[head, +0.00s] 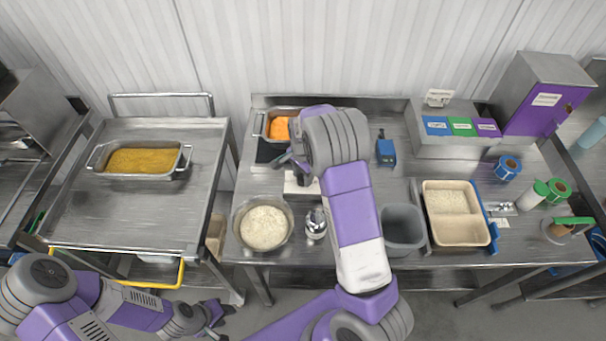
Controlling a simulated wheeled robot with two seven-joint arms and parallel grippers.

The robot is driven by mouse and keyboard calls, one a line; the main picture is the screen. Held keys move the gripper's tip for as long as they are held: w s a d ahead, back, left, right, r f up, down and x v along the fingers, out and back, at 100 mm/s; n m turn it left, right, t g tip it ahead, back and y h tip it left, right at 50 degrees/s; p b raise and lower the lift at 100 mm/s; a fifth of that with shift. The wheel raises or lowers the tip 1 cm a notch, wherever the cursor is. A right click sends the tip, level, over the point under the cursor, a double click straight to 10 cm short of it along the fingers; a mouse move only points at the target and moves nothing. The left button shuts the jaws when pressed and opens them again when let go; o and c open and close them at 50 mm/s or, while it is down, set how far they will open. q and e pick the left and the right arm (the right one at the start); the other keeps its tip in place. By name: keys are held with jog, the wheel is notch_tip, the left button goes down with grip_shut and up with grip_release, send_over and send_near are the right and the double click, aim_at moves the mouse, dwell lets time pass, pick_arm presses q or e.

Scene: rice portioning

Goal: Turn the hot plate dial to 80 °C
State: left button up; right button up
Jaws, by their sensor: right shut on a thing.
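The hot plate's pale front part (293,190) shows on the middle table, partly behind my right arm. My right gripper (299,181) is right at this part, pointing down, and is shut on what seems to be the dial. The dial and its scale are hidden by the gripper, so no temperature setting can be read. My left gripper (216,320) hangs low at the bottom, in front of the tables and far from the hot plate. Its fingers are too small to tell open from shut.
A metal pan with orange food (279,128) stands behind the gripper. A bowl of rice (264,227) and a shiny metal object (316,223) stand in front. A grey bin (402,229) and a beige two-part tray (458,235) are to the right.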

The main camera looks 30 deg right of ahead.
jog(key=o, duration=1.1)
jog(key=shift+c, duration=0.2)
jog(key=shift+r, duration=0.15)
notch_tip(320, 180, up, 7)
jog(key=shift+r+p, duration=0.2)
jog(key=shift+p, duration=0.1)
jog(key=shift+f, duration=0.1)
